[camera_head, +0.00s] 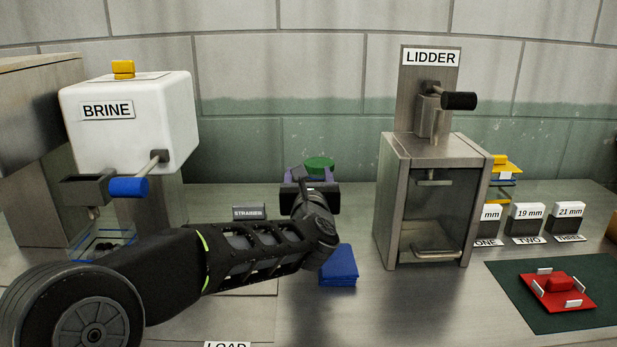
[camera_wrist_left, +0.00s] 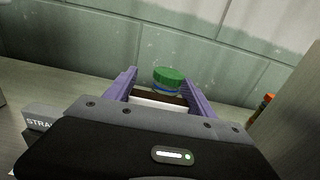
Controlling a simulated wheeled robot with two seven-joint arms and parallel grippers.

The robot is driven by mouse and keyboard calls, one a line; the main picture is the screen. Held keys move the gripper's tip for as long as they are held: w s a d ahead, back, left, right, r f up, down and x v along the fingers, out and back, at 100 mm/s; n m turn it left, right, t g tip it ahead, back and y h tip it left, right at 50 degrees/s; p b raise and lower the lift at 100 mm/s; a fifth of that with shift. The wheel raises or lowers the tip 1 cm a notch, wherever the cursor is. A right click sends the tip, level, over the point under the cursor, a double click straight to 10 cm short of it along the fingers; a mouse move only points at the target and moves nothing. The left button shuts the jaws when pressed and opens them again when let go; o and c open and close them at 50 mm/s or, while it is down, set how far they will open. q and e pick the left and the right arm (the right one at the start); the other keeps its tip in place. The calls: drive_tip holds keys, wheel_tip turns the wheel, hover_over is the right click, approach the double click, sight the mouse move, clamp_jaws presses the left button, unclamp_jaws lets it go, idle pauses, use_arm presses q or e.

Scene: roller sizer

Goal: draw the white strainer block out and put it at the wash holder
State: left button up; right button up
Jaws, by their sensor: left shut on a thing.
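My left gripper (camera_head: 312,187) reaches in from the left, past the STRAINER label (camera_head: 249,212), and its wrist hides most of what it holds in the head view. In the left wrist view, the purple fingers of the gripper (camera_wrist_left: 160,92) are shut on the white strainer block (camera_wrist_left: 160,105), which shows as a pale strip with a dark brown band beyond it. A green round cap with a blue band (camera_wrist_left: 168,78) shows just past the fingertips; its top also shows in the head view (camera_head: 319,163). I cannot make out the wash holder. My right gripper is not in view.
The white BRINE tank (camera_head: 130,125) with a blue-handled tap stands at left. A blue slab (camera_head: 339,265) lies below my wrist. The metal LIDDER stand (camera_head: 433,200) is to the right, with labelled blocks and a red piece (camera_head: 558,288) on a green mat beyond.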

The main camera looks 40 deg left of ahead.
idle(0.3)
use_arm(q)
drive_tip(key=shift+b, duration=0.5)
drive_tip(key=shift+b, duration=0.45)
idle(0.7)
drive_tip(key=shift+f+b, duration=2.6)
drive_tip(key=shift+b, duration=0.5)
drive_tip(key=o, duration=1.5)
drive_tip(key=shift+r, duration=0.1)
drive_tip(key=shift+v, duration=3.9)
